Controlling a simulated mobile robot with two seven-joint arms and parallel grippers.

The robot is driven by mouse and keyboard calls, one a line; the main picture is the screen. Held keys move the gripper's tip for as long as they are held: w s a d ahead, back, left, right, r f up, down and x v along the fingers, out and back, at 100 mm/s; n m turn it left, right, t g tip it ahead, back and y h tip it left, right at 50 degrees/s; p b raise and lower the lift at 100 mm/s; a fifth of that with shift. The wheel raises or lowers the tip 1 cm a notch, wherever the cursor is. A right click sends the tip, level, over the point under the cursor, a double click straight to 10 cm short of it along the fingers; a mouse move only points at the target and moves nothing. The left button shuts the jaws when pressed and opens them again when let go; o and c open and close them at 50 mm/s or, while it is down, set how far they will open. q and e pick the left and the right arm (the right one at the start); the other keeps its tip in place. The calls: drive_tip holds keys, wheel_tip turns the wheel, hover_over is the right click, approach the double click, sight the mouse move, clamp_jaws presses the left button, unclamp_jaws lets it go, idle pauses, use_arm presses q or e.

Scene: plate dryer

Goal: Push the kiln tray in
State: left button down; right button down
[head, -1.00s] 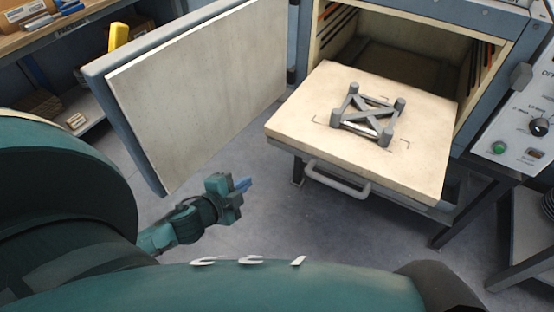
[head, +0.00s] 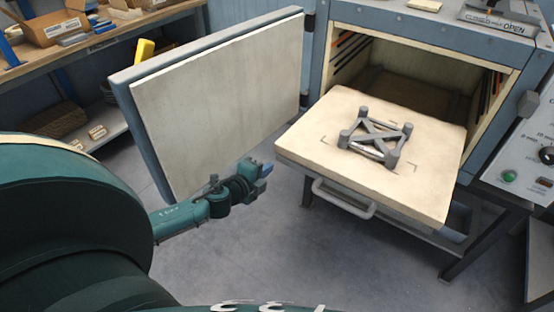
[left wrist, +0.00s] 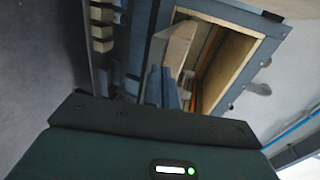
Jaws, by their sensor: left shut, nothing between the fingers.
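The kiln tray (head: 300,150) is a thick cream slab, pulled well out of the open kiln in the head view. A grey handle (head: 343,199) runs along its front edge. A grey four-post frame (head: 377,133) with crossed bars stands on the tray. The kiln (head: 400,62) is a blue-grey box with a pale opening behind the tray. My left gripper (head: 264,169) is shut and empty, left of the tray's front left corner and apart from it. Its blue-grey fingers (left wrist: 163,87) also show in the left wrist view. My right gripper is not in view.
The open kiln door (head: 215,105) stands left of the tray, close behind my left gripper. A control panel (head: 530,165) with a green button is at the right. A shelf (head: 95,45) with boxes is at the back left. The floor before the tray is clear.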

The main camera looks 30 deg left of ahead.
sight(284, 155)
use_arm(q)
drive_tip(key=shift+r+x, duration=0.2)
drive_tip(key=shift+x, duration=0.65)
drive_tip(key=shift+r+x, duration=0.15)
drive_tip(key=shift+x, duration=0.75)
drive_tip(key=shift+r+x, duration=0.2)
drive_tip(key=shift+x, duration=0.65)
drive_tip(key=shift+w+d, duration=0.1)
drive_tip(key=shift+w, duration=0.1)
